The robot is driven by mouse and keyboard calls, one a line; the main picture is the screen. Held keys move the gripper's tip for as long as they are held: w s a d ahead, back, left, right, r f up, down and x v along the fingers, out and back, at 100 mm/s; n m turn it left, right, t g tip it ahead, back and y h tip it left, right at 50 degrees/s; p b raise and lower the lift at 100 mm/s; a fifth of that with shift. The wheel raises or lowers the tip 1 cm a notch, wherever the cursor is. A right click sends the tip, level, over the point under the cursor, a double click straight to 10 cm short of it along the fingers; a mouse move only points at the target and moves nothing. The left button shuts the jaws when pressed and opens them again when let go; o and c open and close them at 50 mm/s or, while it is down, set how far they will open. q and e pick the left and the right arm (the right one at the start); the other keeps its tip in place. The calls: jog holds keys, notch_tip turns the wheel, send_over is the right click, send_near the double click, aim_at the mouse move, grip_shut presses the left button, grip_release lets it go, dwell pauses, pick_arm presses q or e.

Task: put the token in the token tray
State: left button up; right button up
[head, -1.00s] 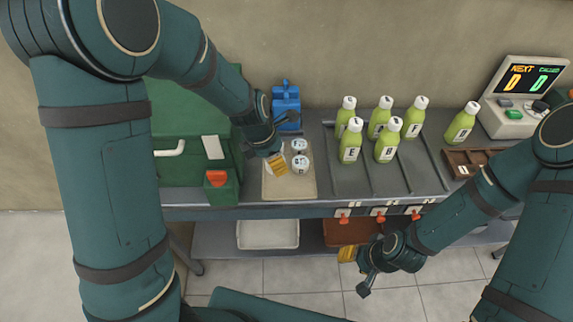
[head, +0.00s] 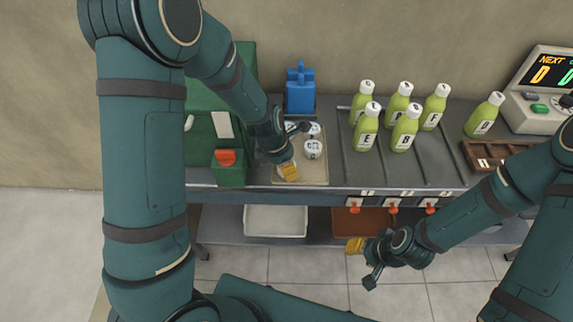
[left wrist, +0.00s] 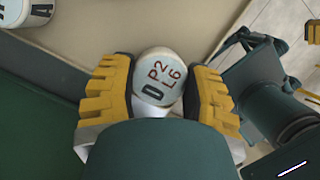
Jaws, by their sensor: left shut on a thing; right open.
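The token is a white round piece marked D, P2 and L6. In the left wrist view the token (left wrist: 158,77) is between the yellow fingers of my left gripper (left wrist: 157,98), which is shut on it. In the head view my left gripper (head: 286,168) is over the left front part of a beige tray (head: 316,173), and hides the token. More white round pieces (head: 313,149) stand on this tray behind and right of the gripper. I cannot tell whether the token touches the tray. My right gripper (head: 363,264) is open and empty, low in front of the bench.
A green box (head: 208,150) stands left of the beige tray, and a blue device (head: 300,92) behind it. Several green juice bottles (head: 366,127) stand to the right. A brown slotted tray (head: 483,163) and a display unit (head: 545,90) are farther right.

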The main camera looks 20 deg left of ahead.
pick_arm(q)
jog(key=shift+f, duration=0.2)
jog(key=o, duration=1.1)
jog(key=shift+c, duration=0.2)
jog(key=shift+r, duration=0.15)
jog(key=p+v, duration=0.4)
jog(key=v, duration=0.8)
